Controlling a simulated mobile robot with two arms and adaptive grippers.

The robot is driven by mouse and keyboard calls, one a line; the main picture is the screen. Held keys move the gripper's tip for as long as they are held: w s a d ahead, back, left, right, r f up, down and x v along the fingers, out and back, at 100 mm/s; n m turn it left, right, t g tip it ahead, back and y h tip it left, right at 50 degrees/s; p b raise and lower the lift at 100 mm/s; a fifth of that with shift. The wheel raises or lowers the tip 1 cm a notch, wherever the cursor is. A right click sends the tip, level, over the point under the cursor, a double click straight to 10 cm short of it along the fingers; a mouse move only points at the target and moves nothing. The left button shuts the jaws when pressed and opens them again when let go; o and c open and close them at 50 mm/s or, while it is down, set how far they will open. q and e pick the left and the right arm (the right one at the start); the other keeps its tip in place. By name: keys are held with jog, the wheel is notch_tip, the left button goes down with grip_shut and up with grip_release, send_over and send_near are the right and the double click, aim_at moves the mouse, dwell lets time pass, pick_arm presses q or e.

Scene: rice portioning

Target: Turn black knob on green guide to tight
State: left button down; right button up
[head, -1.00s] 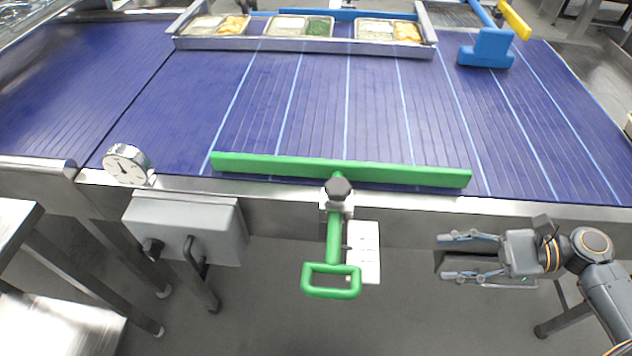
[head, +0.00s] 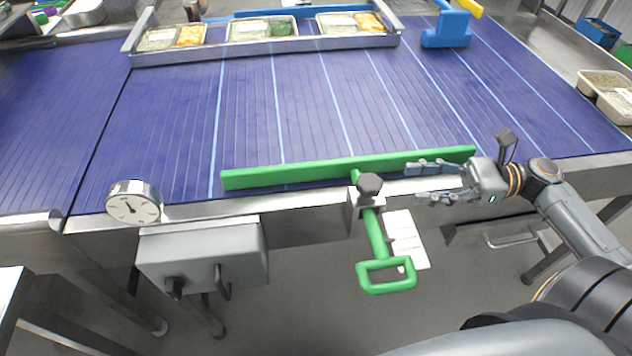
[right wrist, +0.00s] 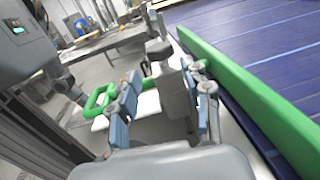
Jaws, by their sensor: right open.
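The black knob (head: 369,185) sits on top of a metal clamp (head: 366,205) at the belt's front edge. The knob also shows in the right wrist view (right wrist: 158,48), beyond my fingers. The green guide (head: 290,174) is a long bar lying across the front of the blue belt, with a rod ending in a green loop handle (head: 386,289) below the clamp. My right gripper (head: 413,184) is open and empty, just right of the knob, its fingers pointing left towards it with a small gap. In the right wrist view the clamp lies between the fingertips. My left gripper is not in view.
A round dial (head: 133,204) and a grey switch box (head: 203,258) are on the front left. A white card (head: 407,238) hangs behind the handle rod. Food trays (head: 262,29) stand in a metal rack at the back. A blue block (head: 447,32) stands at back right.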

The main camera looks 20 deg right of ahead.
aim_at(369, 185)
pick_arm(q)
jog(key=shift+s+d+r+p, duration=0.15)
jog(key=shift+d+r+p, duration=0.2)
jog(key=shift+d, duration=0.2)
pick_arm(e)
jog(key=x, duration=1.3)
jog(key=shift+a, duration=0.25)
jog(key=shift+f, duration=0.1)
jog(key=shift+w+a, duration=0.1)
grip_shut()
